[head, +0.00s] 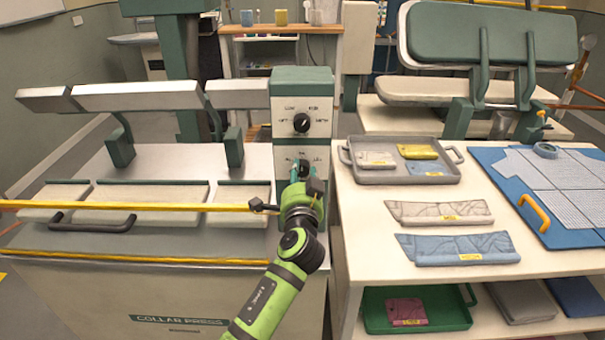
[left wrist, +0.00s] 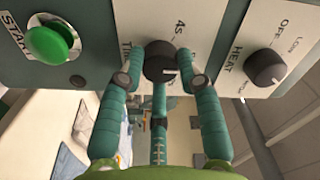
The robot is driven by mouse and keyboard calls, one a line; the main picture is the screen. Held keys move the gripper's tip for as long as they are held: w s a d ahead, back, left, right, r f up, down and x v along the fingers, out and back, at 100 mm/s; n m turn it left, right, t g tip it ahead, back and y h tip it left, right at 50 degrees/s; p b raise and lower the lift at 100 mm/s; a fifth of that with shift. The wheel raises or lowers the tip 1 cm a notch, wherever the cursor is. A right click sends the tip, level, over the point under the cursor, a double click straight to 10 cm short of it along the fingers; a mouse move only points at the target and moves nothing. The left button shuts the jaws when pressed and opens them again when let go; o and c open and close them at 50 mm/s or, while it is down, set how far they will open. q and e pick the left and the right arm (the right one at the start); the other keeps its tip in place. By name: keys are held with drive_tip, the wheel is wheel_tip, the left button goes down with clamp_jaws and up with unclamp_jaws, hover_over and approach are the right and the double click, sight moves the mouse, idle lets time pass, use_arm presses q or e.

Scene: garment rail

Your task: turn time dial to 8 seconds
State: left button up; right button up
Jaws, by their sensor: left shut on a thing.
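The black time dial (left wrist: 160,62) is on the white panel of the collar press, with "4S" readable beside it in the left wrist view. A pale mark shows on its face, but I cannot tell which setting it points at. My left gripper (left wrist: 161,75) is shut on the dial, its teal fingers around its sides. In the head view, the left gripper (head: 303,172) is at the lower part of the control panel (head: 289,148) and covers part of the dial. My right gripper is not in view.
The heat dial (head: 301,122) sits above the time dial; it also shows in the left wrist view (left wrist: 265,67). A green start button (left wrist: 53,42) is on the other side. A table with a grey tray (head: 400,178) and folded cloth pieces (head: 440,213) stands right of the press.

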use_arm(q)
drive_tip(key=shift+w+a, duration=0.1)
drive_tip(key=shift+a, duration=0.1)
drive_tip(key=o, duration=1.2)
drive_tip(key=shift+c, duration=0.2)
drive_tip(key=shift+w+f, duration=0.1)
drive_tip(key=shift+w, duration=0.05)
drive_tip(key=shift+s+d, duration=0.1)
drive_tip(key=shift+s, duration=0.35)
drive_tip(key=s, duration=1.1)
